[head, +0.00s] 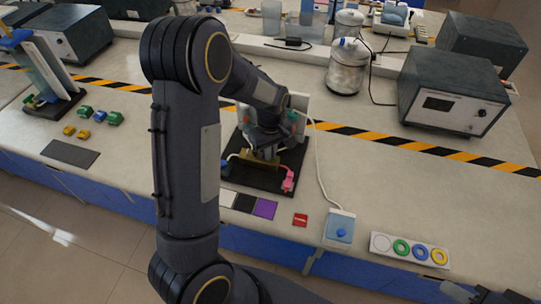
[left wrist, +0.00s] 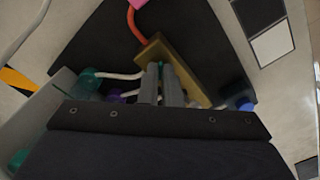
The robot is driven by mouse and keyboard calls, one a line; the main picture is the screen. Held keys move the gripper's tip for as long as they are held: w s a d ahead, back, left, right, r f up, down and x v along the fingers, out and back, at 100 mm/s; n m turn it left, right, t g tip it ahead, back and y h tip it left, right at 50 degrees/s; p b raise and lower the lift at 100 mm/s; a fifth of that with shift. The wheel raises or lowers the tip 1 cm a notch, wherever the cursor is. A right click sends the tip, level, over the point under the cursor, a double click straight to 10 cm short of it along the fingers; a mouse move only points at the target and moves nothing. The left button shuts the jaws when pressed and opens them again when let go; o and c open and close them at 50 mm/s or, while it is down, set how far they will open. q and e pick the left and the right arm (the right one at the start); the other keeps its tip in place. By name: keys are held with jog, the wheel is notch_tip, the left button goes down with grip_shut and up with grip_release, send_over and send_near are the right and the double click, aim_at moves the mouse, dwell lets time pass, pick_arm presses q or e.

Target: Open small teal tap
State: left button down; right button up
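My left arm crosses the middle of the head view, and its gripper (head: 262,150) is over a dark board (head: 255,177) with a brass block. In the left wrist view the left gripper's two fingers (left wrist: 164,72) lie close together against the brass block (left wrist: 188,72); I see nothing clearly held between them. A teal tap part (left wrist: 88,76) with a white hose is left of the fingers; another teal part (left wrist: 18,158) is at the lower left edge. The gripper partly hides the fittings. My right gripper (head: 455,290) shows only partly at the lower right edge, its fingers unclear.
A red-pink fitting (head: 288,179) is at the board's front right. A blue fitting (left wrist: 243,104) is right of the fingers. A white cable runs to a blue switch box (head: 339,228). A ring plate (head: 409,250) lies right. The bench right of the board is mostly clear.

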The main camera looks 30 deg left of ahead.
pick_arm(q)
jog(key=n, duration=0.3)
jog(key=shift+r+n+p, duration=0.1)
jog(key=shift+n+p, duration=0.2)
jog(key=shift+p, duration=0.1)
jog(key=shift+n, duration=0.6)
jog(key=n+p, duration=0.2)
jog(key=n, duration=0.1)
jog(key=shift+s+r+n, duration=0.1)
jog(key=shift+r+n, duration=0.05)
jog(key=shift+n, duration=0.25)
jog(key=c, duration=1.9)
grip_release()
jog(key=shift+f, duration=0.3)
jog(key=shift+c, duration=0.2)
jog(key=shift+r, duration=0.15)
notch_tip(320, 180, up, 7)
jog(key=p, duration=0.6)
